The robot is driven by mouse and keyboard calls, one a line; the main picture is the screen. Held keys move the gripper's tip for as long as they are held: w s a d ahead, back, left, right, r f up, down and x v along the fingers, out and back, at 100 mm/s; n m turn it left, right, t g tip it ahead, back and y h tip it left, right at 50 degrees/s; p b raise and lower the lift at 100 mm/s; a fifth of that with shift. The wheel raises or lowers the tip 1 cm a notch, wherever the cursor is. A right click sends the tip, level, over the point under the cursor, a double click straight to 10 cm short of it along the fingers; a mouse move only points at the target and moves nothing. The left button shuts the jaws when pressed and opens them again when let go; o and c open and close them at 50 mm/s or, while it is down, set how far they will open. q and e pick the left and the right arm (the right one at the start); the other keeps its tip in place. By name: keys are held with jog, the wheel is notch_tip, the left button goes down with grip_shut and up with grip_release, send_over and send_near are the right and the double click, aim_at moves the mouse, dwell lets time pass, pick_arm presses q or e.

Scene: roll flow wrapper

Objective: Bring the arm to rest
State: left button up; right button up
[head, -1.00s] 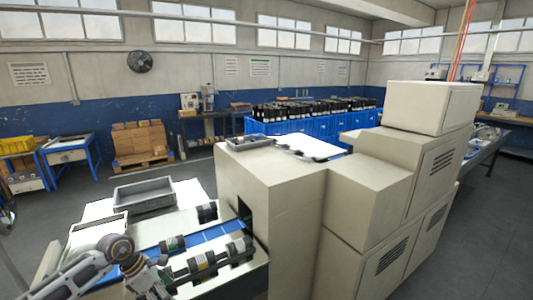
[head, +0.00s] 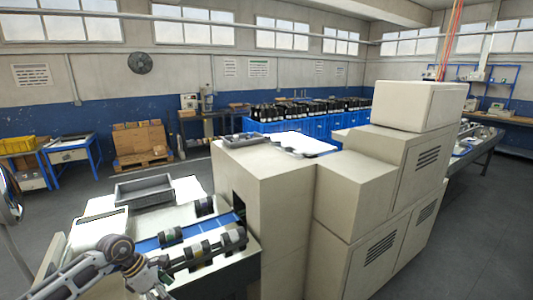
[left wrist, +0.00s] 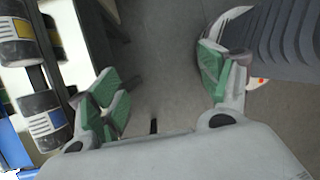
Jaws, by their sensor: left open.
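My left arm comes in at the lower left of the head view, beside the front of the wrapper's infeed. Its gripper (left wrist: 160,85) shows in the left wrist view with its green-padded fingers spread wide and nothing between them, above the grey floor. In the head view the gripper's fingertips are cut off or hidden at the bottom edge. Dark rolls with pale labels (head: 201,250) lie in a row on the infeed's front side, and rolls also show at the left of the wrist view (left wrist: 40,122). My right gripper is not in view.
The beige wrapper housing (head: 275,205) stands right of the infeed. A blue belt (head: 195,230) runs into it, with a few rolls on it. A grey tray (head: 158,190) sits behind the belt. Open floor (left wrist: 165,45) lies below the gripper.

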pick_arm(q)
jog(key=w+d+f+n+t+h, duration=0.5)
jog(key=d+f+n+t+h, duration=0.15)
jog(key=f+n, duration=0.6)
jog(key=s+a+f+n+t+y, duration=0.2)
jog(key=s+a+f+n+y, duration=0.1)
jog(key=f+n, duration=0.65)
jog(key=s+a+f+n+t+y, duration=0.2)
jog(key=s+a+f+n+y, duration=0.1)
jog(key=f+n, duration=0.6)
jog(key=s+a+f+n+g+y, duration=0.2)
jog(key=s+f+n+g+y, duration=0.4)
jog(key=s+f, duration=1.2)
jog(key=s+d+f+n+g, duration=0.1)
jog(key=s+d+f+n, duration=0.1)
jog(key=s, duration=0.7)
jog(key=s+d+f+n+g, duration=0.2)
jog(key=s+f+n, duration=0.1)
jog(key=s, duration=0.6)
jog(key=s+d+f+n+g, duration=0.1)
jog(key=s+d+f+n, duration=0.1)
jog(key=s, duration=0.7)
notch_tip(320, 180, down, 3)
jog(key=shift+s+r+n+h, duration=0.15)
jog(key=shift+n+h, duration=0.3)
jog(key=shift+n, duration=0.05)
